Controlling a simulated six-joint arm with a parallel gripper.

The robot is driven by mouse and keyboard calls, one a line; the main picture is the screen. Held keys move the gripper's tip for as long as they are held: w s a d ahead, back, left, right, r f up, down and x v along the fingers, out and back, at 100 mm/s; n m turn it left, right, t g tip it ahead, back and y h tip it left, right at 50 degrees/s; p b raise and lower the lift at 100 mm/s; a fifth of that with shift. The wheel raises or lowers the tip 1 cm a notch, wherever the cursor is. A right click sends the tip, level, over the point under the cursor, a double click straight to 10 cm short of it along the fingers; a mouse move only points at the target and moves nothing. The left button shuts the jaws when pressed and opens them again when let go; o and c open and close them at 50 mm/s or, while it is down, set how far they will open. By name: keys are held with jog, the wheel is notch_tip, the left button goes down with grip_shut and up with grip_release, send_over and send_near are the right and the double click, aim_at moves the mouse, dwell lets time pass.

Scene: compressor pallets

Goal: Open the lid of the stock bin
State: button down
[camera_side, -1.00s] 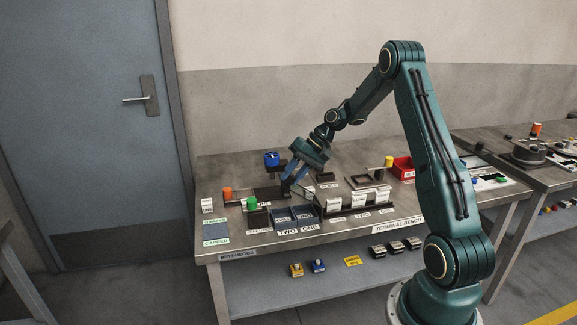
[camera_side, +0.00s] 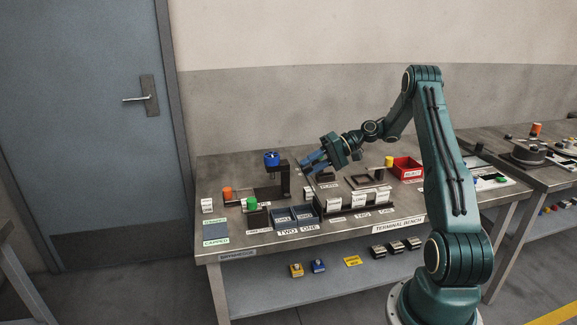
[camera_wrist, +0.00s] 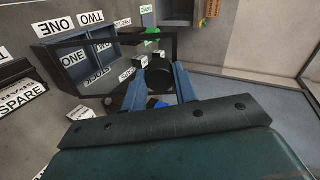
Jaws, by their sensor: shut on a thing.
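My gripper (camera_side: 303,166) is above the back middle of the bench, fingers pointing left. In the wrist view its blue fingers (camera_wrist: 158,84) close around a dark round knob (camera_wrist: 159,73), which looks like the lid's knob. A dark upright panel (camera_side: 285,180), apparently the lid of the stock bin, stands just left of the fingertips. A dark flat area (camera_side: 267,193) lies left of the panel's foot. A STOCK label (camera_wrist: 97,76) shows in the wrist view; dark thin bars cross in front. The join between knob and lid is hard to see.
Blue compartments marked TWO (camera_side: 283,216) and ONE (camera_side: 306,211) stand at the bench front. A blue part (camera_side: 272,159) is behind the panel. Green (camera_side: 252,203) and orange (camera_side: 227,192) parts are left, a red tray (camera_side: 406,168) right.

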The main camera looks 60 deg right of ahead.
jog(key=c, duration=1.1)
grip_release()
jog(key=shift+w, duration=0.1)
